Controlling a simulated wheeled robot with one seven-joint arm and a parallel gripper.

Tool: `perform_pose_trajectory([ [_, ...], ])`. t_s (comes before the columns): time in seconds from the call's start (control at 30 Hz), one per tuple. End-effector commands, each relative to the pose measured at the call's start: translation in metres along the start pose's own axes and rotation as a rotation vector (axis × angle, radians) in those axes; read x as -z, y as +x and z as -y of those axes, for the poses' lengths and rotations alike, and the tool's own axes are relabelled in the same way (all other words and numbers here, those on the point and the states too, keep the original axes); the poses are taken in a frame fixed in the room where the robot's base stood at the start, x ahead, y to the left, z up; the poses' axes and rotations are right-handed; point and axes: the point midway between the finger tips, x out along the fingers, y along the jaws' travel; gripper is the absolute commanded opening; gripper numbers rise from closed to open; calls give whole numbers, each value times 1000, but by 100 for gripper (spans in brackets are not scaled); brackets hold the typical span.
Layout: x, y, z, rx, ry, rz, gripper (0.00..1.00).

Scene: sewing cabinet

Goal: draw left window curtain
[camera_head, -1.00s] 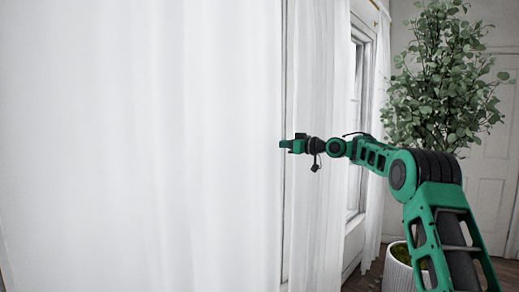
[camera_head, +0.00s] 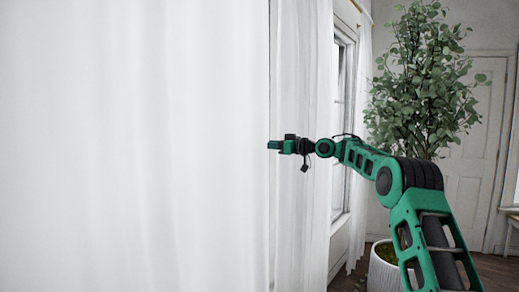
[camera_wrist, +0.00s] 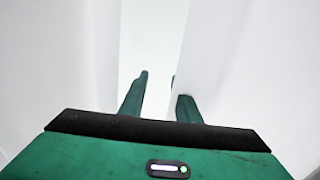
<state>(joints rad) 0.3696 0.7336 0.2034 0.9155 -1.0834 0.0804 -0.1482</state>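A broad white curtain panel (camera_head: 130,150) fills the left of the head view. Its right edge is just by the tip of my gripper (camera_head: 273,145). A second, narrower white curtain panel (camera_head: 303,220) hangs right of that edge, behind my gripper. In the wrist view, my gripper's two green fingers (camera_wrist: 158,90) stand apart, with a bright strip between them. White cloth (camera_wrist: 240,70) lies close by the right finger, and more cloth (camera_wrist: 60,60) is on the left. I cannot tell whether a finger touches it.
A window (camera_head: 341,110) is in the wall right of the narrower panel, with another thin curtain (camera_head: 361,130) beyond it. A leafy plant (camera_head: 425,85) in a white ribbed pot (camera_head: 383,270) stands to the right. A white door (camera_head: 468,150) is behind the plant.

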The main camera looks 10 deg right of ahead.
Motion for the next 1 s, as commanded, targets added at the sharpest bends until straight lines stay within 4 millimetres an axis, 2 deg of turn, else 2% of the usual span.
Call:
perform_pose_trajectory([
  [0.13, 0, 0, 2, 4, 1, 0, 30],
  [0.23, 0, -7, 2, 4, 2, 1, 30],
  [0.7, -1, -86, -2, 0, 2, 1, 30],
  [0.83, -1, -99, -2, 1, 1, 0, 30],
  [1.0, -1, -106, -2, 1, 1, 1, 30],
])
